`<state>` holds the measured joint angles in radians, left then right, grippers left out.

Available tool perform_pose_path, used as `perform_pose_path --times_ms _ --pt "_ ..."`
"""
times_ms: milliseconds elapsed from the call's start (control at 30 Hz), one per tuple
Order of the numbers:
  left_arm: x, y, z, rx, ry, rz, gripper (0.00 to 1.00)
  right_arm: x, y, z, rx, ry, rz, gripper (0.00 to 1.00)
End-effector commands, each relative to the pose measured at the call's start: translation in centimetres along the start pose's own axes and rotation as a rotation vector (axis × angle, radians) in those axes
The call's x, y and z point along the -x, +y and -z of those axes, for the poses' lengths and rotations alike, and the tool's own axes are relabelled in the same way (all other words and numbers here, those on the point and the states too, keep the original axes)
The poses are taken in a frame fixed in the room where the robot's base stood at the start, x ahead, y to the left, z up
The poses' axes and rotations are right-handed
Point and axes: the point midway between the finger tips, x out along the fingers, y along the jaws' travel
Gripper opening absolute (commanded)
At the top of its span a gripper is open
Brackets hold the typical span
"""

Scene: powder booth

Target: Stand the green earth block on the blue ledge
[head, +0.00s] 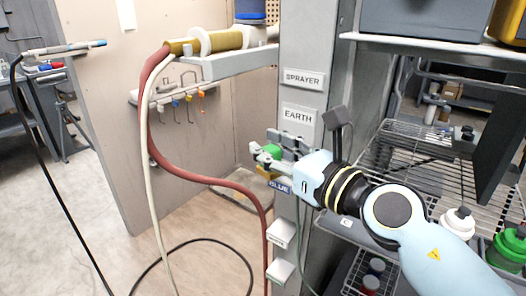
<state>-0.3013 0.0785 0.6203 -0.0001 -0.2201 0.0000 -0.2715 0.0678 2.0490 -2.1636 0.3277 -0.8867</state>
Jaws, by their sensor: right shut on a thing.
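The green earth block (270,150) shows as a small green patch between the fingers of my right gripper (268,158). The gripper is shut on it, and its fingers hide much of it. The blue ledge (281,187), marked BLUE, is on the grey post just below the gripper. The gripper and an orange-yellow part beneath it cover the ledge's top, so I cannot tell whether the block touches it. My left gripper is not in view.
The grey post (305,50) carries SPRAYER and EARTH labels, with pale ledges (281,234) lower down. A red hose (200,178) hangs close on the left. A wire rack (425,165) with bottles stands right. Open floor lies lower left.

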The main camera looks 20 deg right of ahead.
Motion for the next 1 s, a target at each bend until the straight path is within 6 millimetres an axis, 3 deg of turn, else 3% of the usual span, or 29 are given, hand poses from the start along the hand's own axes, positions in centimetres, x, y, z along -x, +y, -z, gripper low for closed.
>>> perform_pose_path --times_ms 700,1000 --pt "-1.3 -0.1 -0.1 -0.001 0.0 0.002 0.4 -1.3 -5.5 0.6 0.002 -0.001 0.001 0.0" --pt "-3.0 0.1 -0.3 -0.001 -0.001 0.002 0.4 -1.3 -5.3 2.6 -0.001 -0.001 0.001 0.0"
